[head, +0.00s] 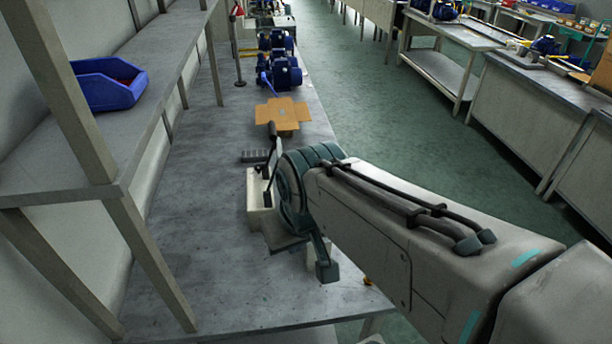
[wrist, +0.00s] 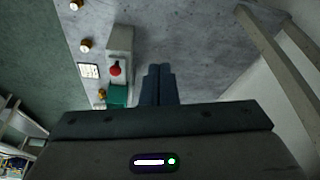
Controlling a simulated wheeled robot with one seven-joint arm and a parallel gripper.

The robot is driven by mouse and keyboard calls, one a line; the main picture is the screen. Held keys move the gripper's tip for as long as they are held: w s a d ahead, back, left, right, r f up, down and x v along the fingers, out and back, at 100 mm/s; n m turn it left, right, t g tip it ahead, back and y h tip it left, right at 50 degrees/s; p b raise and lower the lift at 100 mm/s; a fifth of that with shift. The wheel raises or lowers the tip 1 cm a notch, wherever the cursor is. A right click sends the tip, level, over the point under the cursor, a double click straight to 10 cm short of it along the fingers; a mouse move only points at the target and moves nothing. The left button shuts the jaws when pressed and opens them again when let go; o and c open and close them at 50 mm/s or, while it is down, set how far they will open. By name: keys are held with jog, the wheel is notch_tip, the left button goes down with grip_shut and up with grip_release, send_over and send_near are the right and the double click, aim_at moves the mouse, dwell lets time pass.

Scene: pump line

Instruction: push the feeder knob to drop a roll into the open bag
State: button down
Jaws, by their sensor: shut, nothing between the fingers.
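The feeder is a grey upright block (wrist: 120,42) in the wrist view, with a red knob (wrist: 115,69) on it. A teal piece (wrist: 118,95) sits just below the knob in that view; it may be the bag, but its opening cannot be made out. My gripper (wrist: 159,70) is shut and empty, its fingers to the right of the knob and apart from it in the picture. In the head view my arm hides most of the feeder area, and the knob does not show.
Brown round pieces (wrist: 85,45) and a white label (wrist: 88,71) lie left of the feeder. On the bench (head: 200,270) stand an open cardboard box (head: 283,112) and blue pumps (head: 285,72). A shelf post (head: 62,90) and blue bin (head: 107,85) are at left. The near left bench is clear.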

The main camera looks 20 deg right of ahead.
jog(key=w+d+f+m+g, duration=0.25)
jog(key=w+d+f, duration=0.25)
jog(key=w+d, duration=0.75)
notch_tip(320, 180, down, 12)
jog(key=b, duration=1)
jog(key=shift+a+f+m+t+h, duration=0.2)
jog(key=shift+a+m+t+h, duration=0.15)
jog(key=shift+a+t, duration=0.1)
jog(key=shift+w+d, duration=0.1)
dwell(0.8)
jog(key=shift+w+d, duration=0.3)
jog(key=shift+w, duration=0.7)
jog(key=shift+w+d, duration=0.25)
jog(key=shift+w, duration=0.75)
jog(key=shift+w+d, duration=0.3)
jog(key=shift+w, duration=0.7)
jog(key=shift+s, duration=0.1)
jog(key=shift+s+a+r+b, duration=0.1)
jog(key=shift+s+a, duration=0.35)
jog(key=shift+s, duration=1.15)
jog(key=shift+s+a+b, duration=0.15)
jog(key=shift+s+a, duration=0.35)
jog(key=shift+s, duration=1.05)
jog(key=shift+s+a+r+b, duration=0.1)
jog(key=shift+s+a, duration=0.35)
jog(key=shift+s, duration=1.15)
